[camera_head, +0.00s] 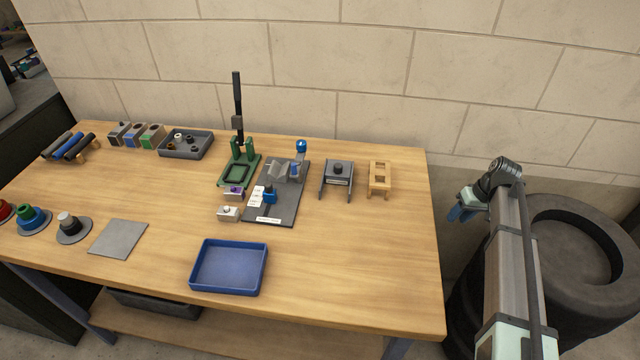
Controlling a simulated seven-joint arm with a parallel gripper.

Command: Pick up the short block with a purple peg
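A small light-grey block with a purple top (234,193) stands on the wooden table, just left of the dark grey fixture plate (284,214) and in front of the green stand (232,181). Whether the purple part is a peg is too small to tell. A similar low pale block (228,214) with a light knob on top stands just in front of it. My gripper (461,213) hangs off the right edge of the table, far from both blocks. Its blue fingers are small and seen at an angle, so their gap is unclear.
A blue tray (230,290) lies in front of the blocks. The fixture plate carries a blue piece (269,192). A tall black lever (237,95) rises behind. A dark frame (338,174) and a wooden stand (379,178) lie to the right. The table's front right is clear.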

